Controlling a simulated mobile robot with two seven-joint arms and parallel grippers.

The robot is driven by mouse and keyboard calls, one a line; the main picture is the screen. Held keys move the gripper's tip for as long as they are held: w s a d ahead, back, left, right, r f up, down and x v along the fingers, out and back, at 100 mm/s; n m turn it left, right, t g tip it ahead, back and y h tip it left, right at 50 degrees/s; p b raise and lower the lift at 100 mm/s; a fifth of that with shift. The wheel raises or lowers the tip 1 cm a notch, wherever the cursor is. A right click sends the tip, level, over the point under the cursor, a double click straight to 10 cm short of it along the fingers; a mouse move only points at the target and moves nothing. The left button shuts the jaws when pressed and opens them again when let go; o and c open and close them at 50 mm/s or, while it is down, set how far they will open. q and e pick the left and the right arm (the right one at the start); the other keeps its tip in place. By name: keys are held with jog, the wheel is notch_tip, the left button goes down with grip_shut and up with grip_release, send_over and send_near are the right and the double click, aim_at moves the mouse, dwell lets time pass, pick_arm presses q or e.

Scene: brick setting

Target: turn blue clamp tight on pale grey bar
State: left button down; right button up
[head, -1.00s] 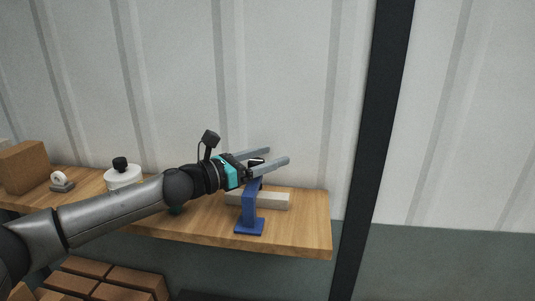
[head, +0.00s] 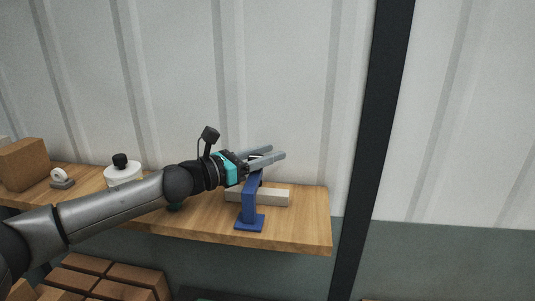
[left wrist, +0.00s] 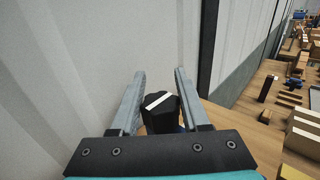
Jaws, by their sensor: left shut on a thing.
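The blue clamp (head: 249,208) stands on the wooden shelf, its foot towards the front and its upright rising to the top. The pale grey bar (head: 274,199) lies on the shelf behind the upright, running left to right. My left gripper (head: 277,152) is over the top of the clamp. In the left wrist view, my left gripper (left wrist: 160,73) is shut on the clamp's black knob (left wrist: 159,117), which has a slanting white stripe. The clamp's contact with the bar is hidden. My right gripper is not in view.
The wooden shelf (head: 310,225) ends just right of the clamp. A white jar with a black lid (head: 122,173), a small grey-and-white item (head: 61,179) and a brown block (head: 24,165) stand to the left. Bricks (head: 118,283) lie below. A corrugated wall (head: 285,80) rises behind.

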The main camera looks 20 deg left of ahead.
pick_arm(q)
jog(key=shift+m+g+h, duration=0.3)
jog(key=shift+h, duration=0.1)
jog(key=shift+s+d+m+g+h, duration=0.1)
jog(key=shift+d+m+g+h, duration=0.05)
jog(key=shift+m+g+h, duration=0.35)
jog(key=shift+c, duration=1.9)
grip_release()
